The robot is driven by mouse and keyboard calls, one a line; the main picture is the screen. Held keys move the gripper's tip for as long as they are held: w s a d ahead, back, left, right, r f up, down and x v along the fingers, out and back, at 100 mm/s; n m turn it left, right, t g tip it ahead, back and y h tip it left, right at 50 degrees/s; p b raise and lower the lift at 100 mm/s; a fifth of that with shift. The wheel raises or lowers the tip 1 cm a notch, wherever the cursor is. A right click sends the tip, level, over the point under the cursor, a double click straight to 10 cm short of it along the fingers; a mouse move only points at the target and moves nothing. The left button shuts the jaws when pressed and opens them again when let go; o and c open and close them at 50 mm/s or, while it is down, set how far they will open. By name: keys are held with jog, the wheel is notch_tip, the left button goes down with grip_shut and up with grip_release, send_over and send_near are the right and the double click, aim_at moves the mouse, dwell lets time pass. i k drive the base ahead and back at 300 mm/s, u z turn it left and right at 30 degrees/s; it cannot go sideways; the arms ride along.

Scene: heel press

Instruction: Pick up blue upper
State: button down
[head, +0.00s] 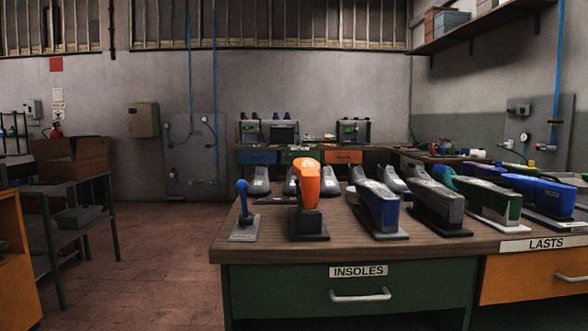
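A dark blue shoe-shaped piece (379,205) stands on a grey base near the front of the wooden bench (285,222), just right of an orange-topped piece (307,182). A brighter blue piece (543,194) stands on a dark base at the far right of the bench. I cannot tell which of these is the blue upper. My gripper is not in view.
Dark grey (436,200) and green (490,200) pieces stand between the two blue ones. A small blue-knobbed lever (242,198) is at the bench's left end. A shelf rack (80,215) stands left, with open floor (165,265) between.

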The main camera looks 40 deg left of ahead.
aim_at(377, 197)
jog(key=z, duration=1.3)
jog(key=i, duration=1.2)
jog(key=u, duration=2.75)
